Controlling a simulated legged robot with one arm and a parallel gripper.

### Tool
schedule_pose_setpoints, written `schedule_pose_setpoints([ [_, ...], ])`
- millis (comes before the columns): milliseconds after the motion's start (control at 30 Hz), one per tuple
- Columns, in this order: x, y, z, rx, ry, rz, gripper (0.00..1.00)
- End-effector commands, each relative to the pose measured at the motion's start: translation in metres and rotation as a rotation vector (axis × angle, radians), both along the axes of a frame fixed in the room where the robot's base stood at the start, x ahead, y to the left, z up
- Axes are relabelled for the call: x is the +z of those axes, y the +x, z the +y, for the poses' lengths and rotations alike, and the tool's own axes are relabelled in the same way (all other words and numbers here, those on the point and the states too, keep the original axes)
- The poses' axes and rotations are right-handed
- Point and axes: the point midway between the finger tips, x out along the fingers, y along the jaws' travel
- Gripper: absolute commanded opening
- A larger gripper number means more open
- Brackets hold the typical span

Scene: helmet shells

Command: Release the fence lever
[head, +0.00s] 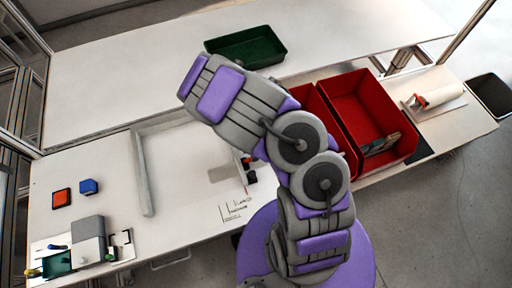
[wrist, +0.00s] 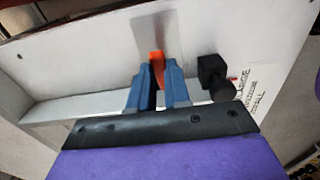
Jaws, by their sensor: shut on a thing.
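In the wrist view my gripper (wrist: 158,80) has two blue fingers, close together on an orange lever (wrist: 157,68). The lever stands up between the fingertips; its lower part is hidden by them. A black block with a round knob (wrist: 212,75) sits just right of the fingers, apart from them. A pale rail (wrist: 80,108) runs left from behind the fingers. In the head view my arm hides the gripper and the lever. A long grey bar (head: 144,175) lies on the white worktop at the left of the pale frame.
Printed lettering (wrist: 248,95) lies right of the knob in the wrist view. In the head view two red bins (head: 349,122) stand right of my arm and a green tray (head: 273,58) behind it. A grey block (head: 88,229) and small parts sit front left.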

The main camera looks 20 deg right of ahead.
Motion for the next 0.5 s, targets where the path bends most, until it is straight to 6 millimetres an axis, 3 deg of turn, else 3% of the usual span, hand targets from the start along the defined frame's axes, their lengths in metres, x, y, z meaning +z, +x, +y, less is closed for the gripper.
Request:
schedule_pose_setpoints([
  [33, 0.010, 0.000, 0.005, 0.004, -0.031, 0.001, 0.00],
  [500, 0.017, -0.001, 0.021, 0.001, -0.354, 0.001, 0.00],
])
